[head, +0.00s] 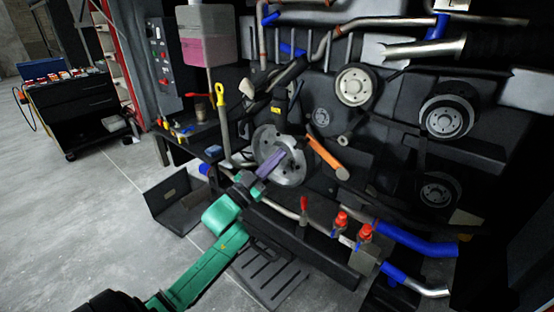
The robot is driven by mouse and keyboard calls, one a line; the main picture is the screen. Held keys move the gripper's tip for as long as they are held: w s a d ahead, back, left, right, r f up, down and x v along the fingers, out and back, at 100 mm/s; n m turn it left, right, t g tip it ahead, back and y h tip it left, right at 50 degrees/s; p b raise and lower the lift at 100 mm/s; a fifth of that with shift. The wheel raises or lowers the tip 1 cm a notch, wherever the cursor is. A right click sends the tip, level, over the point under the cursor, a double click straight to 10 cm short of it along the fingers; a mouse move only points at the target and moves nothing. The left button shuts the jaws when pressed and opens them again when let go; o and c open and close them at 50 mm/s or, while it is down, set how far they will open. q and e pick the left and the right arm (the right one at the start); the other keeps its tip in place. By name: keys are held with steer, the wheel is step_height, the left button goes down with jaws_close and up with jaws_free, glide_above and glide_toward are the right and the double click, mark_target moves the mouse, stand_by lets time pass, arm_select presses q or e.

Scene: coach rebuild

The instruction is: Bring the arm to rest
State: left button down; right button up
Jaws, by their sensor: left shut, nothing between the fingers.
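My left arm (205,262), green with dark joints, reaches in from the bottom left toward the engine bay. My left gripper (272,165) is at its end, with slim purple-grey fingers. It is shut and empty. It overlaps the face of a round metal disc (268,142) in the picture; I cannot tell whether it touches the disc. My right gripper is not in view.
Pulleys (354,86) and pipes (415,47) crowd the bay. Red-handled valves (341,219) sit on a pipe right of my arm. An open dark box (178,203) and a slotted step (270,275) lie low nearby. Grey floor (90,215) is clear at left.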

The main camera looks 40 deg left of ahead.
arm_select(q)
steer(key=shift+a+f, duration=0.1)
step_height(320, 180, down, 22)
steer(key=a+n+g+y, duration=0.3)
steer(key=g+y, duration=0.1)
steer(key=g, duration=0.1)
steer(key=s+d+f+g, duration=0.1)
steer(key=s+f+g, duration=0.1)
steer(key=s+f, duration=0.35)
steer(key=s+d+f+n+g+y, duration=0.1)
steer(key=s+f+g, duration=0.1)
steer(key=f, duration=0.7)
steer(key=s+d+f+g, duration=0.1)
steer(key=s+f+g, duration=0.15)
steer(key=f, duration=0.45)
steer(key=s+d+f+g, duration=0.3)
steer(key=s+f, duration=0.3)
steer(key=s, duration=0.4)
steer(key=s+d+f+g, duration=0.3)
steer(key=s+f, duration=0.3)
steer(key=s, duration=0.5)
steer(key=s+d+f+g, duration=0.2)
steer(key=s+f+g, duration=0.2)
steer(key=s, duration=0.7)
step_height(320, 180, down, 2)
steer(key=shift+d+f+m+h+p, duration=0.2)
steer(key=shift+d+m+h+p, duration=0.1)
steer(key=shift+d+p, duration=0.15)
